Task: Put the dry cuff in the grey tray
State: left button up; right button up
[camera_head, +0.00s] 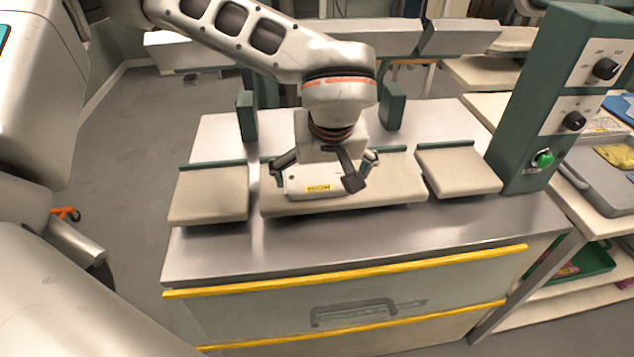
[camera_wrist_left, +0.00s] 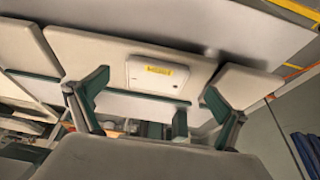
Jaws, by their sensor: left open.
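My left gripper (camera_head: 325,172) is open over the middle of the long centre pad (camera_head: 395,185). A white flat box with a yellow label (camera_head: 317,188) shows just under it. In the left wrist view the box (camera_wrist_left: 158,76) appears on the pad, between the lines of the two open fingers (camera_wrist_left: 156,90); whether they touch it, I cannot tell. The grey tray (camera_head: 580,180) stands at the right edge, partly cut off, with a yellow piece (camera_head: 615,155) in it. I cannot make out a piece that is clearly the dry cuff. My right gripper is not in view.
Shorter pads lie at left (camera_head: 208,195) and right (camera_head: 458,170) on the metal worktop (camera_head: 350,245). A green control post (camera_head: 560,100) stands between the worktop and the tray. Below the tray is a shelf with a green bin (camera_head: 580,265).

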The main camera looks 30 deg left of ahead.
aim_at(320, 192)
pick_arm(q)
jog(key=x, duration=0.7)
jog(key=shift+f+p, duration=0.15)
jog(key=shift+p, duration=0.25)
jog(key=shift+s, duration=0.1)
jog(key=c, duration=0.8)
